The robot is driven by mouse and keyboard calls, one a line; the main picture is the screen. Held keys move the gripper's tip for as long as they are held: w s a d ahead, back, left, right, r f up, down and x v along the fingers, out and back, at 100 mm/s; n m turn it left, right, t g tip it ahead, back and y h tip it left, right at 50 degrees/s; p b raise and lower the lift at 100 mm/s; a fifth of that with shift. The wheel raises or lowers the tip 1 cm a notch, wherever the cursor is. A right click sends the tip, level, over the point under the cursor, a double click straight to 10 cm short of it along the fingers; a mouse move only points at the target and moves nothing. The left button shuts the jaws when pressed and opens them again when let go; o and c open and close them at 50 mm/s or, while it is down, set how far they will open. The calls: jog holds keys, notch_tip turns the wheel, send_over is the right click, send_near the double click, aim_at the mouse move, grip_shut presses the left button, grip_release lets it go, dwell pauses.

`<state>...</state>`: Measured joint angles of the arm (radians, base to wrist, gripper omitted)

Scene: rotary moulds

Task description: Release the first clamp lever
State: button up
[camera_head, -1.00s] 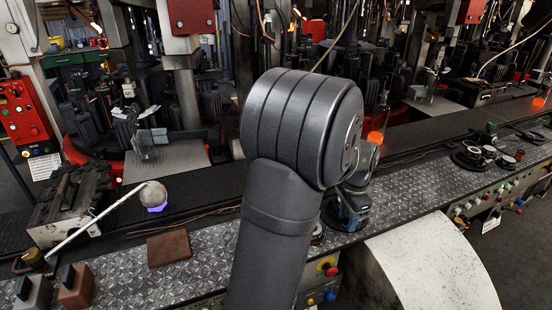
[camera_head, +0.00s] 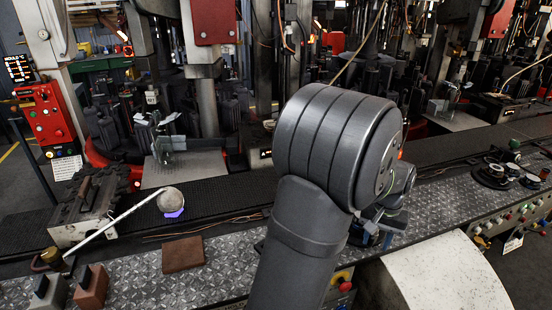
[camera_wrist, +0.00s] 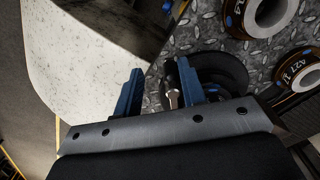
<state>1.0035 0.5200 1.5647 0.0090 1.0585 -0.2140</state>
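My gripper (camera_wrist: 160,72) shows in the wrist view with its two blue fingers wide apart. Nothing is gripped between them. A small metal pin or lever end (camera_wrist: 172,98) shows just beside the right finger; I cannot tell what it belongs to. A dark round piece (camera_wrist: 225,68) lies behind the right finger and is partly hidden by it. In the head view my gripper (camera_head: 376,237) is low behind my large grey arm joint, over the front table, and mostly hidden. I cannot make out a clamp lever for certain in either view; the moulds stand dark at the back.
Dark round parts (camera_head: 495,177) stand at right. A pale curved cover (camera_head: 445,275) is in front. Ringed parts (camera_wrist: 270,15) lie near my gripper.

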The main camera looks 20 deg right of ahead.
notch_tip(320, 180, up, 17)
jog(key=d+n, duration=0.3)
jog(key=n, duration=0.4)
jog(key=w+a+f+m, duration=0.1)
jog(key=w+f+m, duration=0.2)
jog(key=w+m, duration=1)
jog(key=s+f+m, duration=0.1)
jog(key=f, duration=0.2)
jog(key=s+f+m, duration=0.1)
jog(key=f, duration=0.2)
jog(key=s+f, duration=0.1)
jog(key=f, duration=0.2)
jog(key=shift+f+m, duration=0.25)
jog(key=shift+m, duration=0.15)
notch_tip(320, 180, up, 10)
jog(key=w+a+n, duration=0.5)
jog(key=w+a, duration=0.1)
jog(key=a, duration=0.5)
jog(key=w+a+n+t, duration=0.1)
jog(key=w+a+n, duration=0.3)
jog(key=w+a, duration=0.3)
jog(key=a+r, duration=0.1)
jog(key=a, duration=0.3)
jog(key=shift+w+a+n+y, duration=0.2)
jog(key=shift+n+y, duration=0.1)
jog(key=shift+n, duration=0.1)
